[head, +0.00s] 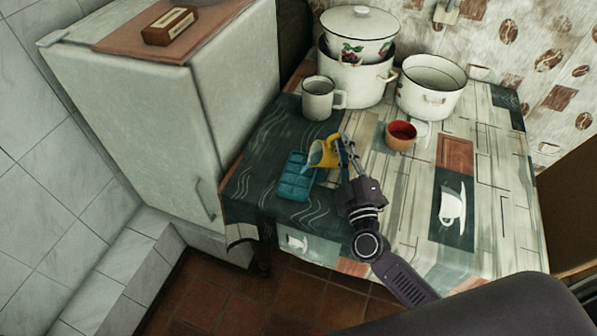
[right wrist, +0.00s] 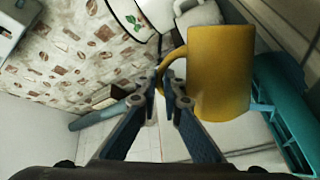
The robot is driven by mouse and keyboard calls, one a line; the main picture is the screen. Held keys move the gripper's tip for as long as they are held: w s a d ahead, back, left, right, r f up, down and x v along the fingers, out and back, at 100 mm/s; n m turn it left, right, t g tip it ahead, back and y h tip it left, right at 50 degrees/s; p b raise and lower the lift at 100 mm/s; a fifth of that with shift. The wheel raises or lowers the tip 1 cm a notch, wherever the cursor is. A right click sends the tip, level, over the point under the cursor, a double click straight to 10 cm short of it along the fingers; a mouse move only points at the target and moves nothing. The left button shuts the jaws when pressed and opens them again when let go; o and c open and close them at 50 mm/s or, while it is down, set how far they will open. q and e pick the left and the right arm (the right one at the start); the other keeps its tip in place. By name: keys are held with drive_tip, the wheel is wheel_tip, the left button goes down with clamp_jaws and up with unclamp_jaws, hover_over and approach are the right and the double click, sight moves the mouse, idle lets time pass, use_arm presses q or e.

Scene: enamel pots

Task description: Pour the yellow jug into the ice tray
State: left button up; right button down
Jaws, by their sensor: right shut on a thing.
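The yellow jug (head: 323,153) is held tilted to the left above the table, its mouth over the upper right part of the teal ice tray (head: 291,183). A bluish-white patch shows at its mouth. My right gripper (head: 344,150) is shut on the jug's handle side. In the right wrist view, the fingers (right wrist: 168,97) close at the handle of the yellow jug (right wrist: 222,75), and the teal ice tray (right wrist: 285,115) shows behind it at the right. The tray lies flat on the dark part of the tablecloth. My left gripper is not in view.
A grey-white mug (head: 319,100) stands behind the jug. An orange-red cup (head: 400,136) stands to the right. White enamel pots (head: 355,82) and an open pot (head: 428,92) stand at the back. A white fridge (head: 165,110) is at the left. The table's front right is clear.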

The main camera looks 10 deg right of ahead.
drive_tip(key=shift+a+r+n, duration=0.3)
drive_tip(key=shift+r+n, duration=0.1)
drive_tip(key=shift+n, duration=0.2)
drive_tip(key=shift+f, duration=0.1)
